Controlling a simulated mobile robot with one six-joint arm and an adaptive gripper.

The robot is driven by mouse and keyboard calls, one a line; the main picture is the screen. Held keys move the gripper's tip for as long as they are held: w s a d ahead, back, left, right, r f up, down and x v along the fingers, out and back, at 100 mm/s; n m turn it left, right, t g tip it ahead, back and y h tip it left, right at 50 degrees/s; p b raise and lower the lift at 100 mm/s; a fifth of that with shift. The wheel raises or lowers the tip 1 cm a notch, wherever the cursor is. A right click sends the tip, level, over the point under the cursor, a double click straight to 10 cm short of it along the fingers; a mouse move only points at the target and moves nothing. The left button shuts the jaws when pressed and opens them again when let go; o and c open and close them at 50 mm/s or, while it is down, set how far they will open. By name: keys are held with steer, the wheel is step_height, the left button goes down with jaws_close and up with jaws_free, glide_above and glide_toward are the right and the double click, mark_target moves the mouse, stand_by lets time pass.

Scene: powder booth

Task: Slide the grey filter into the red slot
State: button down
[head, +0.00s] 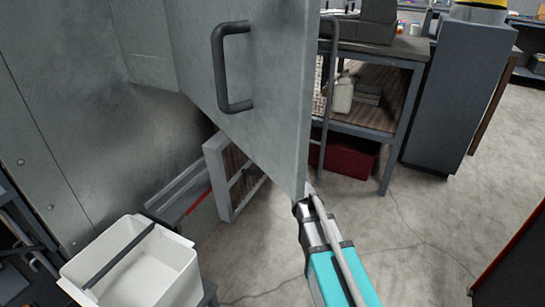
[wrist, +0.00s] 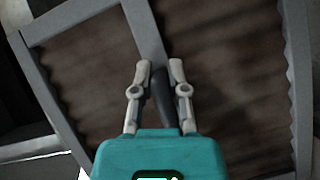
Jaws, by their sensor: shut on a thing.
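The grey filter (head: 234,182) has a grey frame around brown pleated material and stands upright just right of the slot rails in the head view. The door partly covers it. It fills most of the wrist view (wrist: 80,18). My gripper (wrist: 160,72) is shut on the dark handle bar on the filter's face, one finger on each side. In the head view the gripper is hidden behind the door's lower edge. The red slot (head: 198,203) shows as a red strip along grey rails at the booth wall. I cannot tell whether the filter touches the rails.
A grey metal door (head: 270,80) with a black handle (head: 222,70) hangs open above my arm. A white bin (head: 140,268) stands at the lower left. A shelf bench (head: 400,75) with a red box (head: 345,160) beneath is behind. The floor (head: 420,225) at right is clear.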

steer(key=w+a, duration=0.4)
steer(key=a, duration=0.9)
steer(key=w+a, duration=0.4)
steer(key=a, duration=0.8)
steer(key=shift+a+f+b, duration=0.35)
steer(key=shift+a, duration=0.05)
stand_by(0.5)
steer(key=shift+s+a+r, duration=0.1)
steer(key=shift+s+a, duration=0.2)
steer(key=shift+a, duration=0.05)
stand_by(1.3)
stand_by(0.9)
steer(key=shift+f+b, duration=0.45)
steer(key=shift+f, duration=0.1)
steer(key=shift+f+b, duration=0.85)
steer(key=c, duration=0.6)
jaws_free()
